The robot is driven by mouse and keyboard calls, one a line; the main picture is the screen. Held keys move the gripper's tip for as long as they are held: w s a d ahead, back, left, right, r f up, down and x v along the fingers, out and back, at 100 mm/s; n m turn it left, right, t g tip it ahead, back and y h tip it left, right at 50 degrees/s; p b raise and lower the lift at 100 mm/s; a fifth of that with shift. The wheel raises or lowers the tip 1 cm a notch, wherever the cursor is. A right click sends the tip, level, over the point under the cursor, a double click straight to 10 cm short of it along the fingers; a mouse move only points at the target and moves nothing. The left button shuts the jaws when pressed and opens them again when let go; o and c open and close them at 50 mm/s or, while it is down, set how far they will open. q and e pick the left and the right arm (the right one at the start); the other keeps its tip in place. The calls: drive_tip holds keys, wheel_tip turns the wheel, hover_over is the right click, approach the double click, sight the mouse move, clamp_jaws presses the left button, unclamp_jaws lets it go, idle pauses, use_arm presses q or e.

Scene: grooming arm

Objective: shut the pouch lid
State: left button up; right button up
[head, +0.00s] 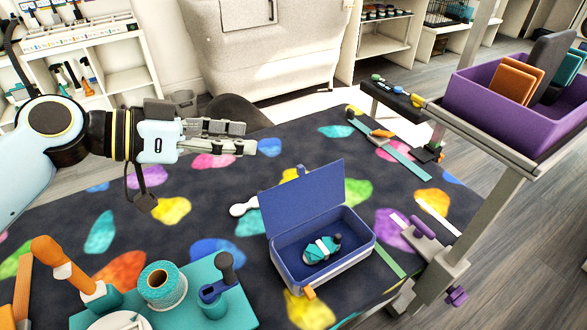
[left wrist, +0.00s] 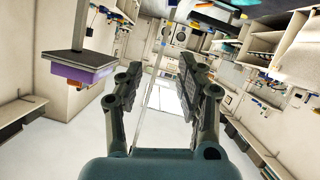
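The blue pouch (head: 350,262) is an open box on the patterned table mat. Its blue lid (head: 303,200) stands raised at the back edge, with a small tab on top. An orange latch (head: 309,292) shows on the front wall. A dark teal and white item (head: 321,249) lies inside. My left gripper (head: 250,138) is up and to the left of the lid, apart from it. In the left wrist view its two fingers (left wrist: 158,85) stand apart with nothing between them. My right gripper is in neither view.
A white spoon-like item (head: 243,207) lies just left of the lid. A teal tray (head: 190,300) with a thread spool (head: 162,284) and upright tools is at front left. A metal post (head: 470,225) and purple bin (head: 515,115) stand right. The mat behind the lid is mostly clear.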

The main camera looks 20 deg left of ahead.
sight(297, 168)
use_arm(q)
drive_tip(key=w+d+f+b, duration=0.1)
drive_tip(key=w+d+f, duration=0.1)
drive_tip(key=f, duration=0.1)
drive_tip(key=w+d+f+b, duration=0.1)
drive_tip(key=w+d+f, duration=0.1)
drive_tip(key=d+f, duration=0.1)
drive_tip(key=w+d+f+b, duration=0.1)
drive_tip(key=w+d+f, duration=0.1)
drive_tip(key=f, duration=0.1)
drive_tip(key=shift+w+d+f, duration=0.2)
drive_tip(key=shift+w+d, duration=0.1)
drive_tip(key=shift+w, duration=0.1)
drive_tip(key=shift+c, duration=0.3)
clamp_jaws()
